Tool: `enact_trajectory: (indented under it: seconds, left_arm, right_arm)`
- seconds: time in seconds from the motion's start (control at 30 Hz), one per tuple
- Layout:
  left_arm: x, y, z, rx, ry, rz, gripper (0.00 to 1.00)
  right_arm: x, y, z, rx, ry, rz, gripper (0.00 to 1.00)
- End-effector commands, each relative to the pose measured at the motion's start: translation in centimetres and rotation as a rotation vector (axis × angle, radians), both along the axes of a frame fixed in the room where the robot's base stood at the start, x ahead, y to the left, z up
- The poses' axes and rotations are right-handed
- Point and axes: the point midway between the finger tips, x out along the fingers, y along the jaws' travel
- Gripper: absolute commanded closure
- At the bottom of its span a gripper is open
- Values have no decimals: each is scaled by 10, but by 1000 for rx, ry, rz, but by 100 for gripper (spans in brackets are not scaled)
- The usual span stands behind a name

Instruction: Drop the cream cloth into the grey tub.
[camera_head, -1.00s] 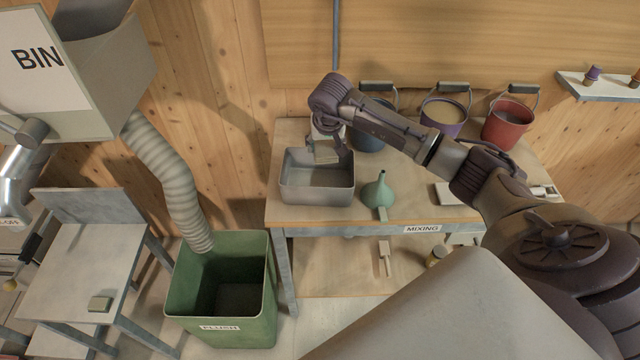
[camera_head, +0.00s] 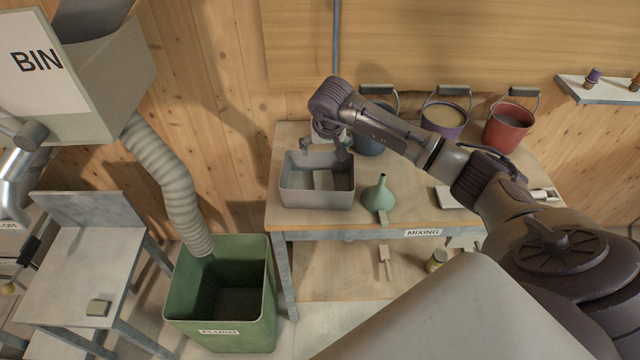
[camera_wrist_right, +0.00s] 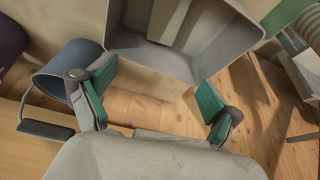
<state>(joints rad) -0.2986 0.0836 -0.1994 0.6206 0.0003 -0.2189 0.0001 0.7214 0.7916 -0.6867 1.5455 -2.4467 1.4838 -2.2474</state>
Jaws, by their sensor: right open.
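The grey tub (camera_head: 290,190) stands on the mixing table, towards its left end. The cream cloth (camera_head: 323,180) lies inside the tub as a pale flat piece against the inner floor and wall. My right gripper (camera_head: 326,148) is open and empty above the tub's back edge, apart from the cloth. In the right wrist view the open fingers (camera_wrist_right: 155,85) are spread, with the tub (camera_wrist_right: 125,42) beyond them and the cloth (camera_wrist_right: 178,20) inside it. My left gripper is not in view.
A teal funnel (camera_head: 379,195) stands just right of the tub. Blue, purple (camera_head: 443,118) and red (camera_head: 508,126) buckets line the table's back. A green bin (camera_head: 262,310) stands on the floor to the left, below a ribbed hose (camera_head: 170,185).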

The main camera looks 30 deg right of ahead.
Motion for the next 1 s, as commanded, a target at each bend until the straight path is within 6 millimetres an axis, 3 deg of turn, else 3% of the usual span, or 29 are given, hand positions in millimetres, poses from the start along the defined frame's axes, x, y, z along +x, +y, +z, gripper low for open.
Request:
enact_trajectory:
  seconds: [0.3, 0.5, 0.7, 1.0]
  left_arm:
    - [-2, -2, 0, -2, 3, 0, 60]
    - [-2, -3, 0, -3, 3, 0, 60]
    - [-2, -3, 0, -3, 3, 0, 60]
    - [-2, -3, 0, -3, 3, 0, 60]
  right_arm:
    - [-21, 10, 61, -2, -5, 1, 9]
    - [-33, 16, 91, -1, -3, 0, 9]
    - [-38, 19, 101, 0, 1, 1, 9]
    - [-38, 19, 101, 0, 1, 0, 9]
